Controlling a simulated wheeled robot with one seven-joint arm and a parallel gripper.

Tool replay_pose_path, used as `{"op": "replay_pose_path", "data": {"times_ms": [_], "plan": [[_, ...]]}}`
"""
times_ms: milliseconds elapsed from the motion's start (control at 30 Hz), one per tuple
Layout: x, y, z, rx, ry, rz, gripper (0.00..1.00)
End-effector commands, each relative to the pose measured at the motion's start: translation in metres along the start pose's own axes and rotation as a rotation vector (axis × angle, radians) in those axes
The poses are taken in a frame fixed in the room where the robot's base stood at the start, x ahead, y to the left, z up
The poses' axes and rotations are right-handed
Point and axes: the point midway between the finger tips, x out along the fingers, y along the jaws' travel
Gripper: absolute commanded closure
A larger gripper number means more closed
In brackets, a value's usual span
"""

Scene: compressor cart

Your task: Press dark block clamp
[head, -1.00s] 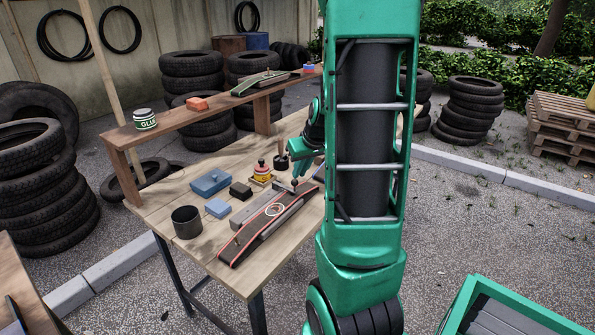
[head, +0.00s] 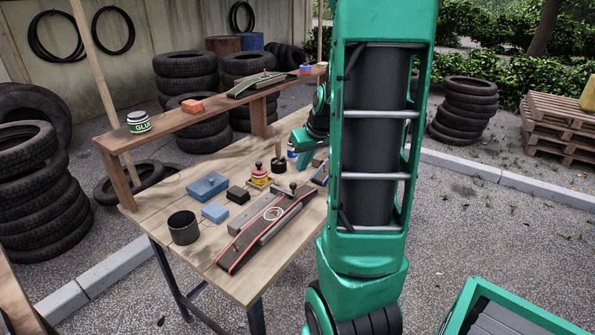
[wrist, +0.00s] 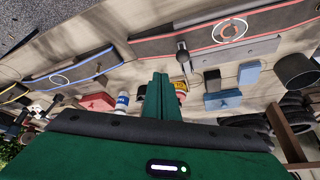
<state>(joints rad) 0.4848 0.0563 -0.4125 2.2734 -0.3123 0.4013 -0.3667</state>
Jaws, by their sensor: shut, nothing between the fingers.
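A dark curved strip with red edges (head: 250,250) lies along a grey bar on the bench; it also shows at the top of the wrist view (wrist: 222,38). At its far end stands a small clamp part with a dark round knob (head: 293,186), also seen in the wrist view (wrist: 182,47). A small dark block (head: 238,194) sits left of the strip. My green gripper (wrist: 160,76) is shut and empty, its tips apart from the knob in the wrist view. In the head view my arm partly hides the gripper and the bench's right side.
A blue box (head: 208,186), a light blue block (head: 215,212), a dark cup (head: 184,227) and a red-and-yellow object (head: 260,175) crowd the bench. A raised wooden shelf (head: 190,122) runs behind. A blue-edged strip (wrist: 75,72) shows in the wrist view.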

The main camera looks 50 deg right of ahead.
Motion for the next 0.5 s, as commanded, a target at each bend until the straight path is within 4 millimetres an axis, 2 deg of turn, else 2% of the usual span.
{"op": "replay_pose_path", "data": {"times_ms": [300,500], "plan": [[-0.03,0.018,0.047,0.002,0.008,0.0,1.0],[-0.04,0.025,0.063,-0.001,0.009,0.001,1.0]]}}
